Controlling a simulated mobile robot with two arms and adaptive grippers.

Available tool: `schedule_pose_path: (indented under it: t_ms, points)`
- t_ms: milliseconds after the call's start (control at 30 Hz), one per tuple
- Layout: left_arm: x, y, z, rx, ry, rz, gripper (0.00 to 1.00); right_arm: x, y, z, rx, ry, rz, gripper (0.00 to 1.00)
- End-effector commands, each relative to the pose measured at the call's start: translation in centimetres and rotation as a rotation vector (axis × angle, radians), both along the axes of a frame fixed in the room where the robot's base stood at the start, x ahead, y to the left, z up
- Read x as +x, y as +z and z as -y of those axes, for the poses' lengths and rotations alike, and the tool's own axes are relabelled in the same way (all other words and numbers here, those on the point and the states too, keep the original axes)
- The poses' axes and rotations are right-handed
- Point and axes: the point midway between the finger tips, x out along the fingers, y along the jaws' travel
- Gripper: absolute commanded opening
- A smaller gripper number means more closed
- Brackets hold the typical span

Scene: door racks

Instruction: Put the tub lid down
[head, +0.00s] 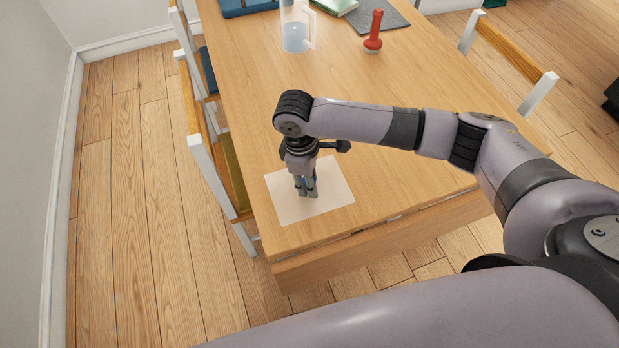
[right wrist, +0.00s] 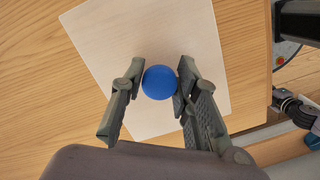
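The tub lid (right wrist: 159,82) is a small round blue piece in the right wrist view. It sits between the two fingers of my right gripper (right wrist: 160,80), and both fingers appear to touch its sides. In the head view my right gripper (head: 307,192) points down over a pale square mat (head: 335,190) near the table's front left corner. Only a sliver of blue shows between the fingers there. The fingertips are low and close to the mat; whether the lid touches it is hard to tell. The mat also shows in the right wrist view (right wrist: 100,45). My left gripper is out of view.
Chairs line the left and right sides. The table's middle is clear.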

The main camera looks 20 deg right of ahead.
Motion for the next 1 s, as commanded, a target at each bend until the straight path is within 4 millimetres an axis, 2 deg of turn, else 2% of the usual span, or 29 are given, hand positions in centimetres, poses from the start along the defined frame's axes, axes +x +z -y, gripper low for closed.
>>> schedule_pose_path:
  t_ms: [200, 567, 667, 1000]
  points:
    - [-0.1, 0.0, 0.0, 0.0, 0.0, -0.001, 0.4, 0.0, 0.0, 0.0, 0.0, 0.0, 0.0, 0.45]
    - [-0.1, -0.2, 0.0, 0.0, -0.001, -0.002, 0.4, 0.0, 0.4, 0.0, 0.0, 0.001, 0.001, 0.46]
    - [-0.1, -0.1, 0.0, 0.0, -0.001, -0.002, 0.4, 0.1, 1.5, -0.2, 0.002, 0.001, 0.001, 0.46]
    - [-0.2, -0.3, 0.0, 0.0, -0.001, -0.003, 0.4, 0.6, 8.5, -0.9, 0.002, 0.001, 0.003, 0.46]
